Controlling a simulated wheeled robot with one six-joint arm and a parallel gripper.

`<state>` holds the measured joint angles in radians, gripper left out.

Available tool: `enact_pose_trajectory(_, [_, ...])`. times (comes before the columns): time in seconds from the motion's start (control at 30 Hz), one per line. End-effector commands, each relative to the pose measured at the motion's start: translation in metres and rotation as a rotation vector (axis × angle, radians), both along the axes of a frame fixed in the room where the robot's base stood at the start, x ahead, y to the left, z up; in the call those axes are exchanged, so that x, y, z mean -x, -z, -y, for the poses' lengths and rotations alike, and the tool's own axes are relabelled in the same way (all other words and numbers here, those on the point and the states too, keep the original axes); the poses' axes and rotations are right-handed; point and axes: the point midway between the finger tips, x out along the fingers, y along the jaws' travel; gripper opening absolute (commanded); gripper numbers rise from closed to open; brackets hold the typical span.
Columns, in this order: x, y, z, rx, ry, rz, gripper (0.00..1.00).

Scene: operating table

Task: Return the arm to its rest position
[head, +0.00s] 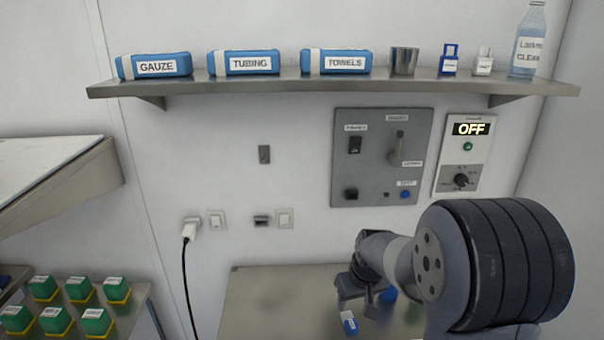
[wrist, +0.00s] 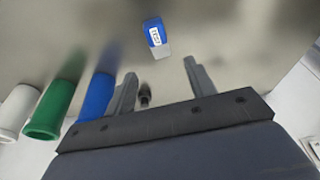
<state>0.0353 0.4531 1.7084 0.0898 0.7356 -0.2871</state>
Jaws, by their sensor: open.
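My gripper (wrist: 160,84) shows in the wrist view with its two fingers spread apart and nothing between them. In the head view my gripper (head: 362,300) is low at the right, over the metal table (head: 270,295), partly hidden by my own arm. A small blue and white labelled block (wrist: 156,38) lies on the table beyond the fingertips, apart from them. The same block shows in the head view (head: 349,323), just below the gripper.
Blue (wrist: 97,97), green (wrist: 48,110) and white (wrist: 18,112) cylinders stand left of the gripper. A shelf (head: 330,88) holds labelled packs and bottles. A control panel (head: 381,157) and an OFF display unit (head: 463,155) are on the wall. Several green boxes (head: 79,289) sit at lower left.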

Motion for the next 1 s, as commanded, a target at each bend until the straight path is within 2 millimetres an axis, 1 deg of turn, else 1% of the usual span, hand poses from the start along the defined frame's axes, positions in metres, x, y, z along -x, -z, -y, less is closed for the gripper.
enact_pose_trajectory(0.03, [-0.002, 0.009, -0.001, 0.000, 0.000, -0.005, 0.52])
enact_pose_trajectory(0.1, [-0.004, 0.021, -0.001, 0.000, 0.000, -0.005, 0.52])
enact_pose_trajectory(0.47, [-0.018, 0.074, -0.004, -0.001, 0.000, -0.004, 0.52])
enact_pose_trajectory(0.5, [-0.019, 0.059, -0.004, -0.001, 0.000, 0.003, 0.52])
enact_pose_trajectory(0.63, [-0.019, 0.043, -0.004, 0.000, 0.000, 0.002, 0.52])
enact_pose_trajectory(0.8, [-0.018, 0.033, -0.004, 0.000, 0.000, 0.001, 0.52])
enact_pose_trajectory(1.0, [-0.018, 0.031, -0.004, 0.000, 0.000, 0.001, 0.52])
